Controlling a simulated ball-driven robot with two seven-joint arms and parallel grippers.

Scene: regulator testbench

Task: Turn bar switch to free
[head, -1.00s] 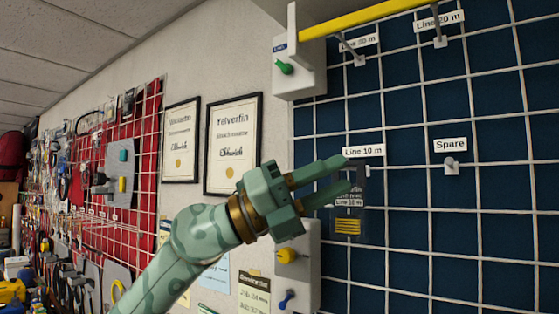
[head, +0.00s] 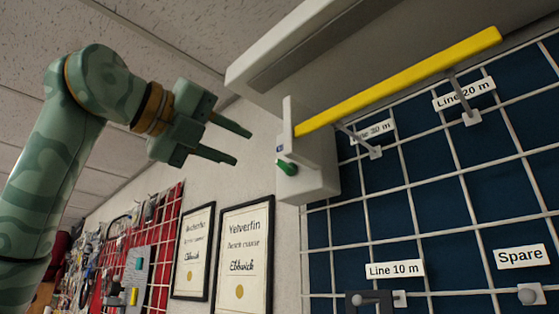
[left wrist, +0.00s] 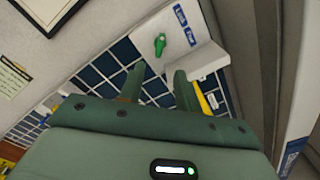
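The bar switch is a small green knob (head: 287,168) on the side of a white box (head: 318,165) at the left end of a yellow bar (head: 400,82). In the left wrist view the green knob (left wrist: 160,44) sits on the white plate (left wrist: 185,50), beside two small blue labels (left wrist: 186,25) whose text is too small to read surely. My left gripper (head: 242,147) is open and empty, left of the knob and slightly above it in the head view, clear of it. My right gripper is in neither view.
A blue panel with a white wire grid (head: 440,220) carries labels and hooks on the right. A grey overhead housing (head: 330,50) lies above the bar. Framed certificates (head: 245,255) hang on the wall below. The space between gripper and knob is clear.

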